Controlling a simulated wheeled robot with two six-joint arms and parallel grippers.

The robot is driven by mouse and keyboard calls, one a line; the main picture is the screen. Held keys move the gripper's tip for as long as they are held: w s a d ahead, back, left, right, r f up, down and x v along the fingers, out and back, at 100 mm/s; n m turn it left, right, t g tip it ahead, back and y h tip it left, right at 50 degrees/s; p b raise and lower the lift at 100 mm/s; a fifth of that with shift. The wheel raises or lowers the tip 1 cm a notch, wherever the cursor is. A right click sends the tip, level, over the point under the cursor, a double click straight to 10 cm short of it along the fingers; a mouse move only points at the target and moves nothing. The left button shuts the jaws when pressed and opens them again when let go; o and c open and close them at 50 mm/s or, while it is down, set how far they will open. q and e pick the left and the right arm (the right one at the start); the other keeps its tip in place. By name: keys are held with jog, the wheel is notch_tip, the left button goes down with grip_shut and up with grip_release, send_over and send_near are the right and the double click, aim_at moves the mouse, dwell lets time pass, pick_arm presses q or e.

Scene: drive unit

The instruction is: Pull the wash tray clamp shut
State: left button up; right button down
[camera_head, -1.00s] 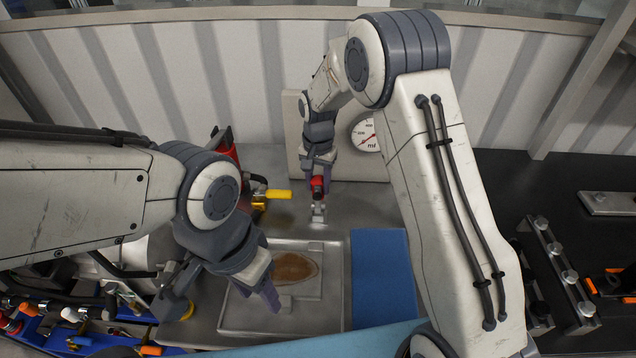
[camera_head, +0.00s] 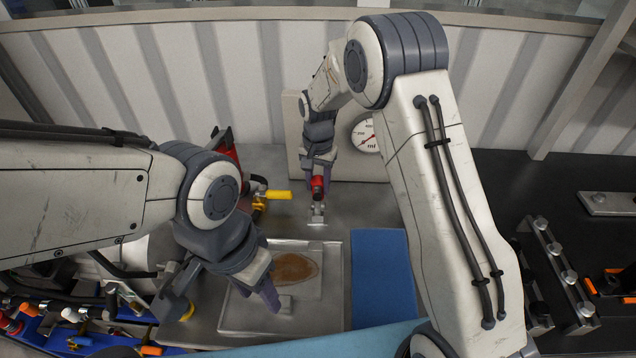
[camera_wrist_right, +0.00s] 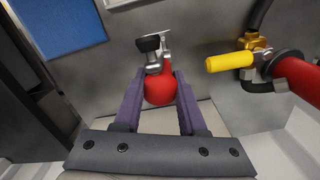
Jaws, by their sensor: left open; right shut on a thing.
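The wash tray clamp (camera_head: 318,213) is a small metal bracket with a red ball knob, behind the shallow metal tray (camera_head: 338,300). In the right wrist view its metal part (camera_wrist_right: 154,45) and black-tipped screw stand just beyond the red knob (camera_wrist_right: 160,90). My right gripper (camera_head: 318,184) is shut on the red knob; its purple fingers (camera_wrist_right: 160,78) lie on either side of it. The fingers partly hide the clamp in the head view. A brown oval patch (camera_head: 297,268) shows in the tray. My left gripper (camera_head: 222,300) is open and empty over the tray's left side.
A yellow-handled valve (camera_head: 278,195) is left of the clamp, also in the right wrist view (camera_wrist_right: 230,62). A blue mat (camera_head: 382,280) lies right of the tray. A dial gauge (camera_head: 366,135) is behind. Tools in a blue tray (camera_head: 60,335) are lower left.

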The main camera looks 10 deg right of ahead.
jog(key=shift+w+d+r+g+p, duration=0.2)
jog(key=shift+w+g+p, duration=0.25)
jog(key=shift+p, duration=0.55)
jog(key=shift+w+f+g+y+p, duration=0.3)
jog(key=shift+w+g+p, duration=0.4)
jog(key=shift+g, duration=0.15)
